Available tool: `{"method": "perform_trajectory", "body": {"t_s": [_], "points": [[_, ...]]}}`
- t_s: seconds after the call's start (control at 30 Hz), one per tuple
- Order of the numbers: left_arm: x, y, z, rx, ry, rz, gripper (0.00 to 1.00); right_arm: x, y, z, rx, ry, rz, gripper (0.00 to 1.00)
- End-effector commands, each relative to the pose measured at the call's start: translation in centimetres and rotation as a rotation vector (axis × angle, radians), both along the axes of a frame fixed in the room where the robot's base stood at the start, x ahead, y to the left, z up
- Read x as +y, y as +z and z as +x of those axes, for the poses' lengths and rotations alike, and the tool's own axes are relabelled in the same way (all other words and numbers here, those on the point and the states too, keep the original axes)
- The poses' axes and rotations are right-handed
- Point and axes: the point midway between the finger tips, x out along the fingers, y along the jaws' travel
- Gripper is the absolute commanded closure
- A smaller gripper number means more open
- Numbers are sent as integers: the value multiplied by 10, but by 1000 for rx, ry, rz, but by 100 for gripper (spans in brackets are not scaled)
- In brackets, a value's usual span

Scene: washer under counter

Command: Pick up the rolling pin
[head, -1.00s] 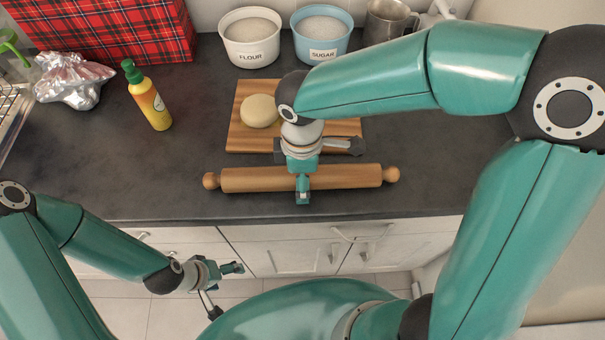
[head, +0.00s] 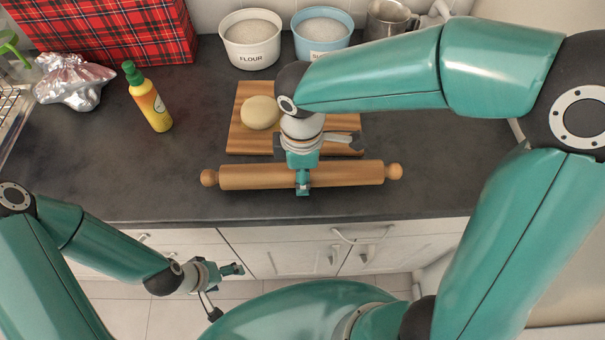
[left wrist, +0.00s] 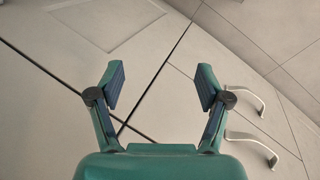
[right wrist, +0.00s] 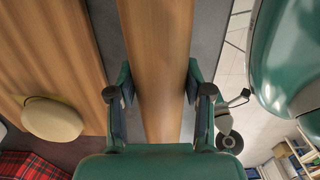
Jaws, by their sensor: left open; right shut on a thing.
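The wooden rolling pin (head: 345,174) lies left to right near the front edge of the counter in the head view. My right gripper (head: 303,186) comes down over its middle and is shut on it. In the right wrist view the pin (right wrist: 158,70) passes between the two fingers of my right gripper (right wrist: 160,90), which touch its sides. My left gripper (head: 238,269) is low in front of the cabinet doors. In the left wrist view the left gripper (left wrist: 160,88) is open and empty.
A wooden board (head: 240,137) with a dough ball (head: 260,112) lies behind the pin. A yellow bottle (head: 150,100), crumpled foil (head: 72,82), a flour bowl (head: 250,40) and a blue sugar bowl (head: 322,38) stand farther back. The counter's front left is clear.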

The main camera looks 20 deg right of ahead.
Motion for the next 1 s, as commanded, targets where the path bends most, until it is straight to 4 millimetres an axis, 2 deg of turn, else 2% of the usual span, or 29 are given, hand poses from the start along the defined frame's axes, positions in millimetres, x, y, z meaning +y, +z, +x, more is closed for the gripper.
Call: {"method": "perform_trajectory", "body": {"t_s": [0.17, 0.6, 0.8, 1.0], "points": [[0, 1, 0, 0, 0, 0, 23, 1, 31, 1, -7, 1, 3, 85], [0, 6, 0, 0, 0, 0, 23, 0, 137, 1, -6, 0, 4, 85], [0, 8, 0, 0, 0, 0, 23, 0, 168, 0, -3, 0, 2, 85], [0, 9, 0, 0, 0, 0, 23, 0, 181, 0, -2, -1, 3, 85]]}}
